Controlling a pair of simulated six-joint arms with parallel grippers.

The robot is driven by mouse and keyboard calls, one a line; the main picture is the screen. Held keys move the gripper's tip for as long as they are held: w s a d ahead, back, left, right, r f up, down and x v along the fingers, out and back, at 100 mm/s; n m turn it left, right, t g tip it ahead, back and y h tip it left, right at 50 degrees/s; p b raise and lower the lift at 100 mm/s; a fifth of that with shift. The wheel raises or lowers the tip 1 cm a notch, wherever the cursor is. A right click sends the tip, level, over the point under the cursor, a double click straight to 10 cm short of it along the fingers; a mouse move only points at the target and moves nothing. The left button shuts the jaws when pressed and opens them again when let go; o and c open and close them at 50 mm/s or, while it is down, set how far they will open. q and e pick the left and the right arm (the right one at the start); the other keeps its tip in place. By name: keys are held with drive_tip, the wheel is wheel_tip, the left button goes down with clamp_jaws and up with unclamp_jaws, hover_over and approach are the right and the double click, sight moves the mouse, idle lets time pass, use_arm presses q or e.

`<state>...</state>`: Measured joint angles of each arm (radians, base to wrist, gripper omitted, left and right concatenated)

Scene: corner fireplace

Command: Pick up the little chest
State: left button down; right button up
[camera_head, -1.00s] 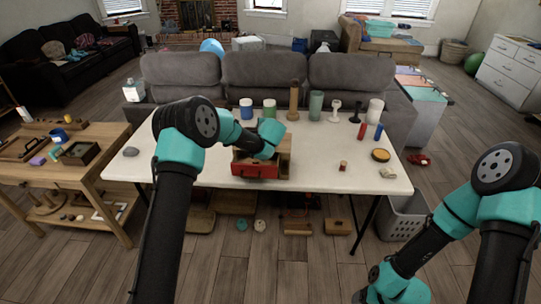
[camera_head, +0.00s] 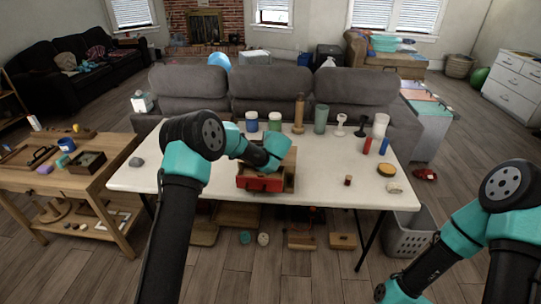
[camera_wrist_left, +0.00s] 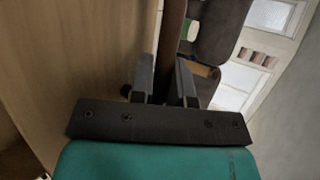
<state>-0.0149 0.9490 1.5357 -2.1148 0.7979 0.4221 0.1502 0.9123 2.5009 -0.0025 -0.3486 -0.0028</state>
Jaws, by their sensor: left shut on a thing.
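The little chest (camera_head: 262,183) is a small wooden box with a red drawer front, near the front middle of the white table. My left arm reaches over its top in the head view and hides part of it. In the left wrist view my left gripper (camera_wrist_left: 165,78) is shut on a thin brown upright panel (camera_wrist_left: 172,35), which looks like part of the chest. A broad pale wooden face (camera_wrist_left: 75,65) fills the left of that view. I cannot tell any gap under the chest. Only links of my right arm show; its gripper is out of view.
Jars, a wooden pillar (camera_head: 299,115), a green cylinder (camera_head: 320,119) and candle stands line the back of the white table (camera_head: 225,181). A small brown block (camera_head: 348,180) and a round yellow-topped tin (camera_head: 386,170) lie to the right. Clear tabletop lies between them and the chest.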

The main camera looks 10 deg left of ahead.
use_arm(q)
drive_tip(key=shift+r, duration=0.15)
drive_tip(key=shift+r, duration=1.55)
drive_tip(key=shift+s+r, duration=0.15)
drive_tip(key=s+d+r, duration=0.1)
drive_tip(key=s+d, duration=0.3)
drive_tip(key=s, duration=1.1)
drive_tip(key=shift+d+r, duration=0.2)
